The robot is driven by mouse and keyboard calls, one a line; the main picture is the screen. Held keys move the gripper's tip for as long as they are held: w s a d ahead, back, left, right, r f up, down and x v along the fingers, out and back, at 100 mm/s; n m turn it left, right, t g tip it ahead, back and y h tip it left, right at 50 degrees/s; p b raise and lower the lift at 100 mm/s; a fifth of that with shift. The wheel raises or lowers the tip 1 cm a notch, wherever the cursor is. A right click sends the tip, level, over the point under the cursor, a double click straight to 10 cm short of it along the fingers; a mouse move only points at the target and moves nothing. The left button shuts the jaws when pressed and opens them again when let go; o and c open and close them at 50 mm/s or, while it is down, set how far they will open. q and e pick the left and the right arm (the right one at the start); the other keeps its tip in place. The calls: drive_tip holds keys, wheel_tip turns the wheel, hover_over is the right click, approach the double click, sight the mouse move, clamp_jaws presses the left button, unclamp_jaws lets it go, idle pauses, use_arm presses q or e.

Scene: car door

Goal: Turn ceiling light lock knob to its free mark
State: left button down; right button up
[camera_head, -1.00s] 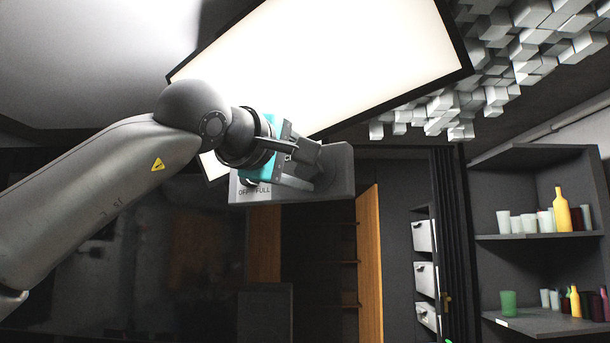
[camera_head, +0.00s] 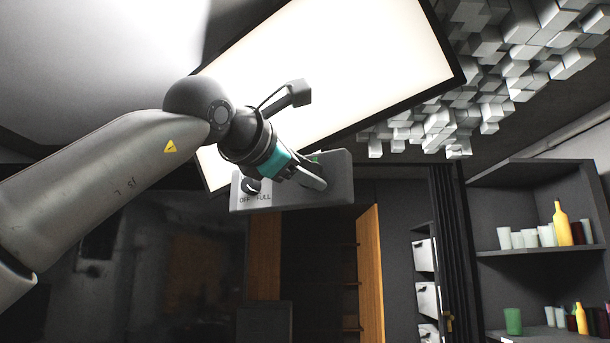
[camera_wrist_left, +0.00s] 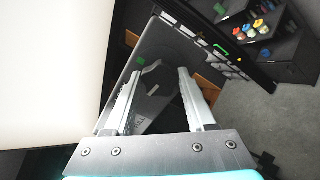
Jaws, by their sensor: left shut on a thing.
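The grey control box (camera_head: 335,195) hangs below the edge of the lit ceiling panel, with OFF and FULL lettering on its front and a small dark knob (camera_head: 250,185) above OFF. My left gripper (camera_head: 315,178) is at the right part of the box, its fingers shut on the lock knob, which they mostly hide. A green mark (camera_head: 314,160) shows just above the fingers. In the left wrist view the two fingers (camera_wrist_left: 158,78) reach the box face (camera_wrist_left: 160,50), with the green mark (camera_wrist_left: 140,60) near the tips. Where the knob points is not clear. My right gripper is out of view.
The bright ceiling light panel (camera_head: 350,60) lies right above the arm. Grey ceiling blocks (camera_head: 480,80) hang at the upper right. Shelves (camera_head: 530,250) with bottles and cups stand at the right, well away. The space below the box is free.

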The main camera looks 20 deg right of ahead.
use_arm(q)
drive_tip(key=shift+n, duration=0.7)
drive_tip(key=shift+c, duration=1.1)
unclamp_jaws()
drive_tip(key=b+v, duration=0.6)
drive_tip(key=v, duration=0.9)
